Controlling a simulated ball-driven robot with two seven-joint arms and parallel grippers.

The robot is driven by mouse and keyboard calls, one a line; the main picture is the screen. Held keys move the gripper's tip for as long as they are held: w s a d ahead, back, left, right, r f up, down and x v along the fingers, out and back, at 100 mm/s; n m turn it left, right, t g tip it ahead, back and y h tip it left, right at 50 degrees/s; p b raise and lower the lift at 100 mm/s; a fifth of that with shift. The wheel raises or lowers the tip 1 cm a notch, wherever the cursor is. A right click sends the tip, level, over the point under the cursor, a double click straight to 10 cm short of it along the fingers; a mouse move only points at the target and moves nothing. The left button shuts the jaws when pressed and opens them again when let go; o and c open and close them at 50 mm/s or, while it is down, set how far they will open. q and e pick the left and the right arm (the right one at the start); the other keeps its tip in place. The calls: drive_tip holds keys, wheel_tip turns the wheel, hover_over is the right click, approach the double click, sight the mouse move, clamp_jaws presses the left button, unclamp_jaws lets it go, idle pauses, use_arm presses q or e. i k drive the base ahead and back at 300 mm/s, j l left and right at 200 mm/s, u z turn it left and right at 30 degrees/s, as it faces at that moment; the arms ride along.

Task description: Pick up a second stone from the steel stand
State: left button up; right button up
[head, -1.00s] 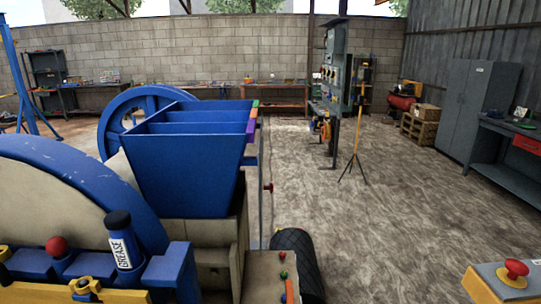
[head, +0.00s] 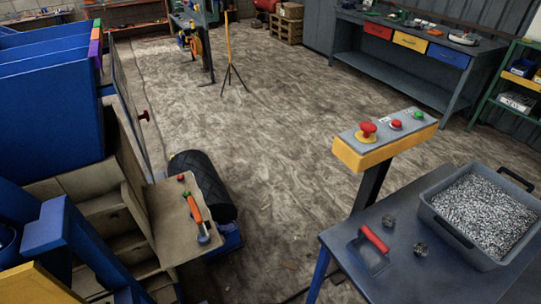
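A dark steel stand (head: 420,283) with a blue leg is at the lower right of the head view. Two small dark grey stones lie apart on its top. One stone (head: 388,222) is nearer the back edge, and the other stone (head: 420,248) is closer to the bin. Neither of my grippers is in view.
A grey bin of gravel (head: 483,210) and a red-handled scoop (head: 372,245) sit on the stand. A yellow-edged button panel (head: 385,138) rises behind it. The blue crusher hopper (head: 45,110) is at left, with a beige ledge holding an orange-handled tool (head: 197,215). Open floor lies between.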

sight(388, 221)
drive_tip(key=z, duration=1.25)
